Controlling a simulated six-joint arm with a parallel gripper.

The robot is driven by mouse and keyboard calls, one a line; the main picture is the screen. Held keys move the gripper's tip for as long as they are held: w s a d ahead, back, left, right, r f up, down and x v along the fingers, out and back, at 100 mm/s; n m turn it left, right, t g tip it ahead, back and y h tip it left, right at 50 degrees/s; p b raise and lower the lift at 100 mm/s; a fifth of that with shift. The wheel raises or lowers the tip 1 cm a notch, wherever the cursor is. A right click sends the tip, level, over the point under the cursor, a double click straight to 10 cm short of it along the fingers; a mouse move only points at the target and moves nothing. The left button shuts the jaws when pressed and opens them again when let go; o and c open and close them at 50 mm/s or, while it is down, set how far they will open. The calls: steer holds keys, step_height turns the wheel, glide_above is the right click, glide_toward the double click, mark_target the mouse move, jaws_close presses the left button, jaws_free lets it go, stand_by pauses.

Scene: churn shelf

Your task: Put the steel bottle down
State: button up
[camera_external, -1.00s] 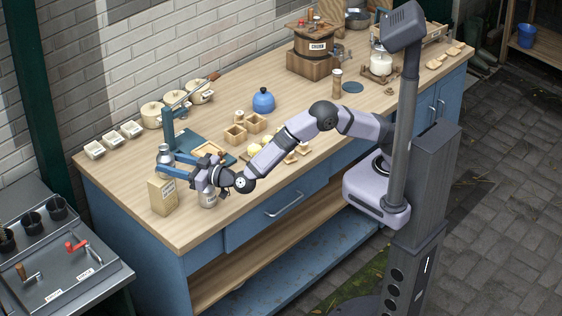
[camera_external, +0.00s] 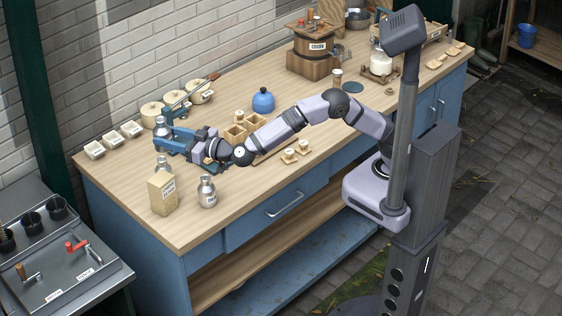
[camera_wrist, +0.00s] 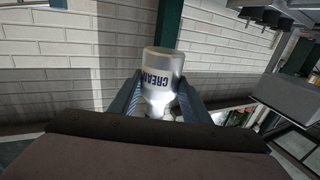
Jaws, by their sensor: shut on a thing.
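The steel bottle (camera_external: 162,127) is upright between the blue fingers of my gripper (camera_external: 164,137), above the back left of the bench. My gripper is shut on it. In the wrist view the bottle (camera_wrist: 162,75) shows between both fingers, with a CREAM label, and the brick wall fills much of the background. The spot directly below the held bottle is partly hidden by my gripper.
A tan carton (camera_external: 163,195) stands at the bench's front left. Small labelled dishes (camera_external: 113,139) and lidded cream pots (camera_external: 152,115) line the wall. Wooden boxes (camera_external: 236,134) and a blue round bottle (camera_external: 263,101) stand to the right.

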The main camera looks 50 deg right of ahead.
steer(key=w+d+r, duration=0.4)
steer(key=w+d, duration=0.1)
steer(key=w, duration=0.1)
steer(key=s+a+n+g+y, duration=0.1)
steer(key=a, duration=0.1)
steer(key=s+a+f+n+g+y, duration=0.1)
steer(key=s+a+y, duration=0.1)
steer(key=s+a+f+n+g+y, duration=0.1)
steer(key=s+a+n+y, duration=0.1)
steer(key=shift+s+a+f, duration=0.1)
steer(key=shift+a+f, duration=0.15)
steer(key=shift+a, duration=0.1)
steer(key=shift+s+a+f+n+g+y, duration=0.3)
steer(key=shift+s+a+f+g+y, duration=0.1)
steer(key=shift+a+f+y, duration=0.1)
steer(key=p, duration=0.3)
glide_above(166, 178)
steer(key=shift+f, duration=4.8)
steer(key=shift+f+b, duration=0.25)
steer(key=shift+b, duration=0.05)
steer(key=shift+f, duration=0.1)
